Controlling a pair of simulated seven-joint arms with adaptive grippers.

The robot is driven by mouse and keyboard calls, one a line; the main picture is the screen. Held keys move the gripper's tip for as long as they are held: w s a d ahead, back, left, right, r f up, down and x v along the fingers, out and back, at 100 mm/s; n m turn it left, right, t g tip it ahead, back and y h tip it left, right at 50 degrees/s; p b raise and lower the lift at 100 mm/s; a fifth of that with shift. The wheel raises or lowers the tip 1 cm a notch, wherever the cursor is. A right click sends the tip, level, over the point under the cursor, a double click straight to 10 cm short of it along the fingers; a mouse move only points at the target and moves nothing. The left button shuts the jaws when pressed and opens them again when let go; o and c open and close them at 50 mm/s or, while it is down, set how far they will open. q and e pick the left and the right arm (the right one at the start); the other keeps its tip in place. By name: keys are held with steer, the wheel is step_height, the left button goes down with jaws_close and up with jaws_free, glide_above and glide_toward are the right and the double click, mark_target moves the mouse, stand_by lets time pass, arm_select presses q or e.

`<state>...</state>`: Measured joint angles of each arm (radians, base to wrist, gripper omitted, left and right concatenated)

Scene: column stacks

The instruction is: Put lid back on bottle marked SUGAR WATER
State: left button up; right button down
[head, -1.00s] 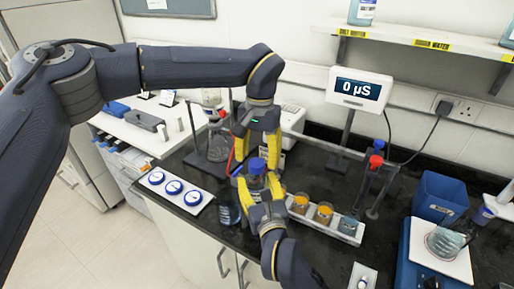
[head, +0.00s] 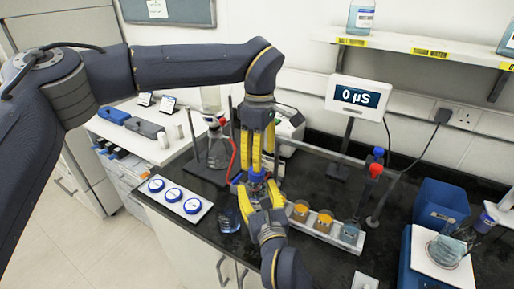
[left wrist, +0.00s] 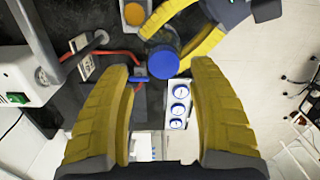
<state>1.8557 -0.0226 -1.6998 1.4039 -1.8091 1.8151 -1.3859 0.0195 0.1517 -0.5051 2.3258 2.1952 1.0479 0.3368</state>
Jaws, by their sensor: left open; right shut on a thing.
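A blue round lid (head: 257,172) is between the yellow fingers of my right gripper (head: 262,192); it also shows in the left wrist view (left wrist: 163,61), gripped from the upper right. My left gripper (head: 258,160) points down just above the lid. In the left wrist view its fingers (left wrist: 160,110) are wide apart with nothing between them. A bottle (head: 229,212) with bluish liquid stands on the black bench left of my right gripper. I cannot read the words SUGAR WATER on any bottle.
A white tray (head: 165,204) with three blue-rimmed white discs lies at the left edge. A flask (head: 218,152) stands behind. A rack with orange and blue beakers (head: 351,232), a blue box (head: 440,203) and a meter (head: 360,93) are to the right. A shelf (head: 430,50) holds bottles.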

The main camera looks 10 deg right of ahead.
arm_select(q)
steer(key=n, duration=0.3)
steer(key=shift+r, duration=0.2)
steer(key=n, duration=0.4)
steer(key=shift+r+n, duration=0.25)
steer(key=shift+n, duration=0.15)
steer(key=n, duration=0.6)
steer(key=shift+r, duration=0.3)
steer(key=n, duration=0.3)
steer(key=shift+r, duration=0.1)
steer(key=n, duration=0.4)
steer(key=shift+r+n, duration=0.15)
steer(key=shift+n, duration=0.15)
steer(key=n, duration=0.4)
steer(key=shift+s+a+r+n, duration=0.1)
steer(key=shift+r+n, duration=0.05)
steer(key=shift+n, duration=0.15)
steer(key=n, duration=0.6)
steer(key=shift+r, duration=0.1)
steer(key=n, duration=0.4)
steer(key=shift+a+n, duration=0.1)
steer(key=shift+n, duration=0.3)
steer(key=n, duration=0.6)
steer(key=shift+n, duration=0.3)
